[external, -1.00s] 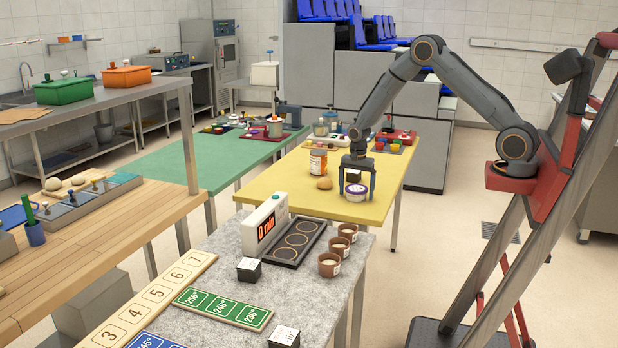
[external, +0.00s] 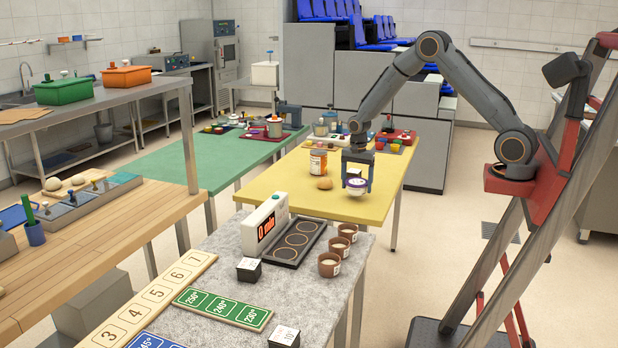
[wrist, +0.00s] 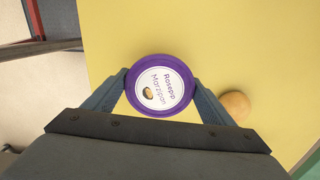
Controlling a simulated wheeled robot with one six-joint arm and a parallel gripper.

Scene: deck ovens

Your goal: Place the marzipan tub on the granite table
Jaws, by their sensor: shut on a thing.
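The marzipan tub (wrist: 161,87) has a purple rim and a white lid labelled Marzipan. My gripper (external: 357,184) is shut on it, with one finger on each side of the tub in the wrist view (wrist: 161,90). In the external view the tub (external: 356,186) is held a little above the yellow table (external: 300,198). The grey speckled granite table (external: 222,262) stands in front of the yellow one.
On the granite table are a timer reading 0 min (external: 265,225), a dark tray with rings (external: 297,243), several brown cups (external: 330,265), a green temperature board (external: 222,308) and dark blocks (external: 249,270). A bun (external: 324,183) and an orange-labelled jar (external: 317,163) stand near my gripper.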

